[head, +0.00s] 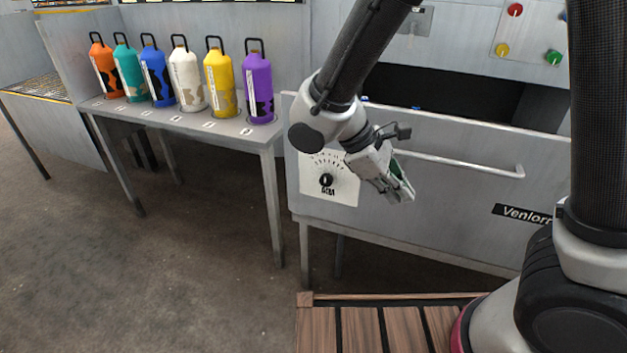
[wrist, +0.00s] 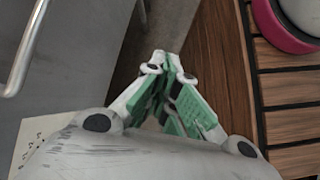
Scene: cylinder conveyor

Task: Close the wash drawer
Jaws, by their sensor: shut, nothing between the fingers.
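The wash drawer (head: 450,205) has a wide grey front with a long metal bar handle (head: 470,166), a white dial plate (head: 328,180) and a "Venlorn" label. It stands out from the machine, with a dark opening (head: 450,90) behind its top edge. Small blue bits show just behind that edge. In the wrist view the handle (wrist: 27,45) and drawer front (wrist: 75,60) are at the left. My gripper (head: 406,192) is shut and empty in front of the drawer front, pointing down; its green-padded fingers meet in the wrist view (wrist: 165,62). I see no contact with the drawer.
A grey bench (head: 185,118) at the left carries several coloured cylinders with black handles. A control panel (head: 530,28) with red, yellow and green buttons is above the opening. My slatted wooden deck (head: 365,330) is below. Open floor (head: 150,270) lies at the left front.

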